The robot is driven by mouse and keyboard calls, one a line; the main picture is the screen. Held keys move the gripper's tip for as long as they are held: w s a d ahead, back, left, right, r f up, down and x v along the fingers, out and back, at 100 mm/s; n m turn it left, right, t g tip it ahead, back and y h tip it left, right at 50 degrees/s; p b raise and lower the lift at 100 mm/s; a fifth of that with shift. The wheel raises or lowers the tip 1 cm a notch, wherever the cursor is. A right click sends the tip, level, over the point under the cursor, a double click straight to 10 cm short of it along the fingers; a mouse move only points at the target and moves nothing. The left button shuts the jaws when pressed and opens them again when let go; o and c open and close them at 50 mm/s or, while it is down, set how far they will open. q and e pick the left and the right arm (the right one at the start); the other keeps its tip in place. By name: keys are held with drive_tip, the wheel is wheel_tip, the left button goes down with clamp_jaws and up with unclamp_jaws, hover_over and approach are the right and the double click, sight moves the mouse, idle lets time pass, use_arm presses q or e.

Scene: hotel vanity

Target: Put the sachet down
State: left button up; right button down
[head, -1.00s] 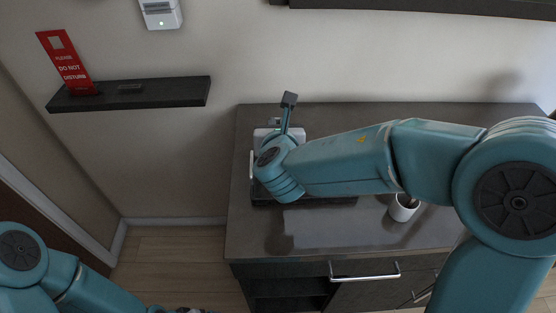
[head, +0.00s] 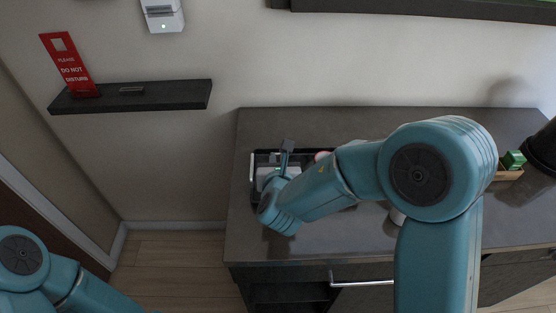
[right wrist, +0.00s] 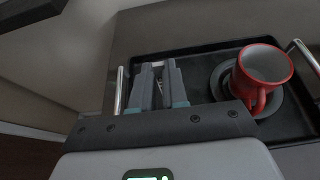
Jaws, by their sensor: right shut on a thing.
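My right gripper (head: 286,160) is over the left part of the black tray (head: 254,172). It also shows in the right wrist view (right wrist: 159,72), with its fingers close together. A thin pale strip, likely the sachet (right wrist: 159,88), shows between the fingers; most of it is hidden. I cannot tell whether it touches the tray. In the right wrist view the tray (right wrist: 298,124) holds a red mug (right wrist: 262,68) on a dark saucer (right wrist: 218,83), to the right of the fingers. My left arm is at the lower left of the head view, its gripper out of frame.
The tray stands on a dark vanity top (head: 420,122). A wooden box (head: 508,174) with green items (head: 514,159) and a black object (head: 543,148) are at the right. A white cup (head: 397,216) is mostly behind my arm. A wall shelf (head: 150,97) holds a red sign (head: 70,66).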

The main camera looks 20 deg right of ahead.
drive_tip(key=c, duration=1.1)
unclamp_jaws()
drive_tip(key=shift+f, duration=0.1)
drive_tip(key=shift+c, duration=0.2)
drive_tip(key=shift+r+p, duration=0.25)
drive_tip(key=shift+p, duration=0.05)
drive_tip(key=shift+s+a, duration=0.2)
drive_tip(key=shift+s, duration=0.1)
drive_tip(key=b+v, duration=0.1)
drive_tip(key=v, duration=1)
drive_tip(key=shift+s, duration=0.2)
drive_tip(key=shift+w, duration=0.1)
